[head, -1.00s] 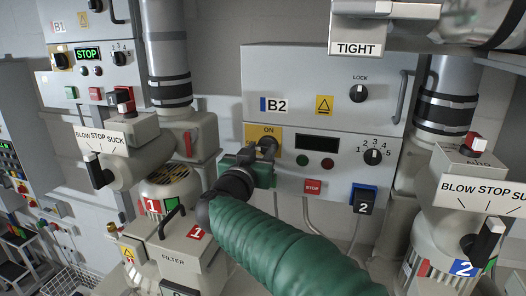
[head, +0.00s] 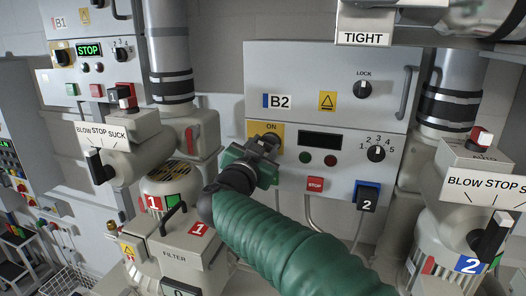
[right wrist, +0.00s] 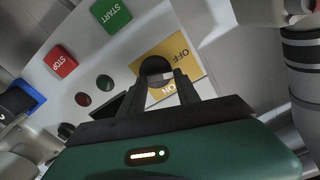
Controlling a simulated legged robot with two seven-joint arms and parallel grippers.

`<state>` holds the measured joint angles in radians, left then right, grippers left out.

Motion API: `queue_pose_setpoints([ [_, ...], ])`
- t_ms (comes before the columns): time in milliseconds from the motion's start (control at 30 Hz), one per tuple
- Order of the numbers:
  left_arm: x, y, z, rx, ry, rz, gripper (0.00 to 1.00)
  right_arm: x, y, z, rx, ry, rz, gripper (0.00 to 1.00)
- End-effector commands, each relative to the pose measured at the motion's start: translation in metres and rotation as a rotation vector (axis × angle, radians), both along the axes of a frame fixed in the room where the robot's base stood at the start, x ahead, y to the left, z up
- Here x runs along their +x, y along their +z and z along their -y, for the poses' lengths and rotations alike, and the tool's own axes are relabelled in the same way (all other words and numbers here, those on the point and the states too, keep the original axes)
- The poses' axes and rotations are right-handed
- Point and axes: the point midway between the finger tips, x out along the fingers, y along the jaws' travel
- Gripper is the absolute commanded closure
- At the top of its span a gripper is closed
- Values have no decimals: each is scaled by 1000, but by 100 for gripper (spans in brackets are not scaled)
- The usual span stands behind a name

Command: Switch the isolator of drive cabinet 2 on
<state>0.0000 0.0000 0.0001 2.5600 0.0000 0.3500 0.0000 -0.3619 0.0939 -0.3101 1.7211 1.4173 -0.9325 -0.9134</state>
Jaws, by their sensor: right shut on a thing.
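Drive cabinet B2 (head: 300,90) is the grey box in the middle of the head view. Its isolator sits on a yellow ON/OFF plate (head: 253,130) at the lower left of the front, largely covered by my gripper. My right gripper (head: 270,142), green with dark fingers, is shut on the isolator's dark knob. In the right wrist view the fingers (right wrist: 170,84) straddle the round knob (right wrist: 155,66) on the yellow plate (right wrist: 195,62), where the lettering is upside down. The knob's exact angle is partly hidden. The B2 display (head: 320,140) is dark. My left gripper is out of view.
Right of the isolator are small red and green lamps, a numbered dial (head: 376,153), a red STOP button (head: 315,184) and a blue-framed switch (head: 367,196). Blower 1's valve (head: 120,150) stands left, blower 2's valve (head: 485,190) right. A TIGHT sign (head: 362,39) overhangs at top right.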

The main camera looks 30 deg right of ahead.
Motion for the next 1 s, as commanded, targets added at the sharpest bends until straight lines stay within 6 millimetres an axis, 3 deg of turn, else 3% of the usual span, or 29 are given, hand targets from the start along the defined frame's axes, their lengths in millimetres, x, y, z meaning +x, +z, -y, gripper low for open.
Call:
queue_pose_setpoints([
  [1000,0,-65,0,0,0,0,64,-5,-1,4,617,5,725,100],
])
